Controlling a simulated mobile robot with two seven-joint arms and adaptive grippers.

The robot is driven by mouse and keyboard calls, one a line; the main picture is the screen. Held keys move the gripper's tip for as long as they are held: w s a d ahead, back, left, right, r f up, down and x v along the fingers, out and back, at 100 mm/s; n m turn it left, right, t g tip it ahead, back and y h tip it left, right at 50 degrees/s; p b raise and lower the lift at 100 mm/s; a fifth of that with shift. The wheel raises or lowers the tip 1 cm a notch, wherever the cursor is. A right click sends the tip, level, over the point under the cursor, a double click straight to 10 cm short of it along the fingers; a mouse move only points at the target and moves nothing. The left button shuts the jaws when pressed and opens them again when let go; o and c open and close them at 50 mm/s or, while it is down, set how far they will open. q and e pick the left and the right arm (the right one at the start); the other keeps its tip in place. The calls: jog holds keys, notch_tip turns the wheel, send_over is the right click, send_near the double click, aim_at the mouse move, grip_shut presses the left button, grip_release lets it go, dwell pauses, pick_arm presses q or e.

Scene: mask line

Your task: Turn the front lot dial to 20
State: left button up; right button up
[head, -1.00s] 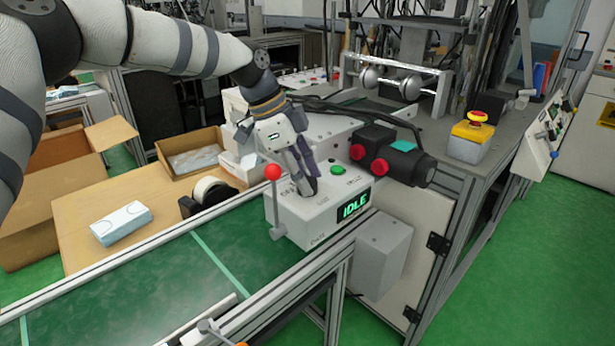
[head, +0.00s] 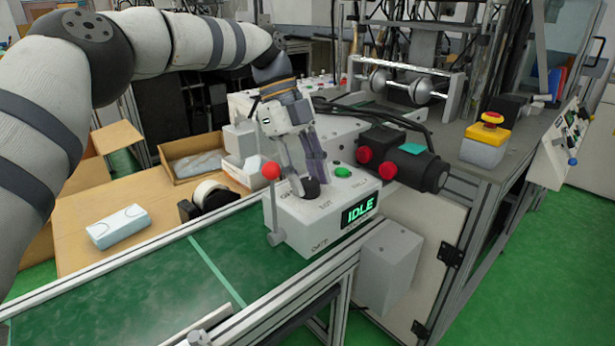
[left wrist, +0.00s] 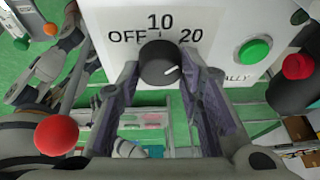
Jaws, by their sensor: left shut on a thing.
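The front lot dial is a dark round knob (head: 310,187) on top of the white control box (head: 290,222). In the left wrist view the dial (left wrist: 158,62) has OFF at its left, 10 above and 20 at its upper right. Its white mark points right and slightly up, on the side of the 20. My left gripper (head: 306,182) reaches down to the box, its fingers on either side of the dial and shut on it. In the left wrist view the gripper's fingertips (left wrist: 160,72) flank the knob. My right gripper is not in view.
A red-balled lever (head: 271,171) stands at the box's left corner, close to my fingers. A green button (head: 342,172) and black unit with red knobs (head: 405,166) sit to the right. The box's display (head: 358,210) reads IDLE. The green conveyor (head: 150,280) in front is clear.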

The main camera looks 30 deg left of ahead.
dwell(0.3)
pick_arm(q)
jog(key=o, duration=1.2)
jog(key=shift+c, duration=0.2)
jog(key=v, duration=0.7)
jog(key=shift+r, duration=0.25)
